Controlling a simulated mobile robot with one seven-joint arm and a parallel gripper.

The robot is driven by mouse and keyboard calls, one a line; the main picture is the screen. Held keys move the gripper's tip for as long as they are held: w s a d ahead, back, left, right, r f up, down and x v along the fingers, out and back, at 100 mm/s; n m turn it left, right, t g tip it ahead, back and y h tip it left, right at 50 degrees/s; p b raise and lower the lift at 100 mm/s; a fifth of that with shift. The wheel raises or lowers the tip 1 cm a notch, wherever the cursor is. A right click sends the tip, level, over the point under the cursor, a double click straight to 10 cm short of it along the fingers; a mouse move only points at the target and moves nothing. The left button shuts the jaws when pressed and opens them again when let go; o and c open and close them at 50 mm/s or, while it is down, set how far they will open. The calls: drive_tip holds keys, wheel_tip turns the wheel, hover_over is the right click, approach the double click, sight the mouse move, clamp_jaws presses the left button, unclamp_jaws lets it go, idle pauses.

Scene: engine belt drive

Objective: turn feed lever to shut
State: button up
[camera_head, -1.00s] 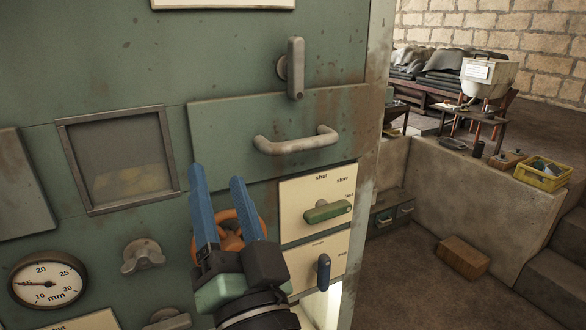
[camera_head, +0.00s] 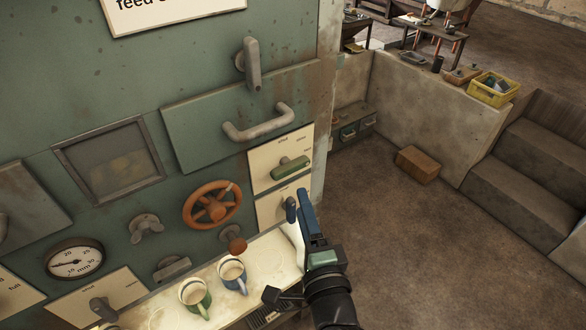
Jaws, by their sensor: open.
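A green lever (camera_head: 290,167) lies roughly level on a cream plate (camera_head: 263,184) at the right of the green machine front. The word "shut" stands at the top of this plate, with smaller words at its right that are hard to read. I cannot tell for sure which lever is the feed lever. A dark blue lever (camera_head: 290,209) on the plate below points roughly up and down. My gripper (camera_head: 306,205) is open and empty, in front of and to the right of the blue lever in the picture, below the green lever. Its blue fingers nearly overlap in this view.
A grey upright handle (camera_head: 252,65) and a grey pull bar (camera_head: 258,124) are above. An orange handwheel (camera_head: 212,205) is left of the plates.

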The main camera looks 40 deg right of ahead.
sight(292, 171)
drive_tip(key=p+x, duration=0.1)
drive_tip(key=x, duration=0.8)
clamp_jaws()
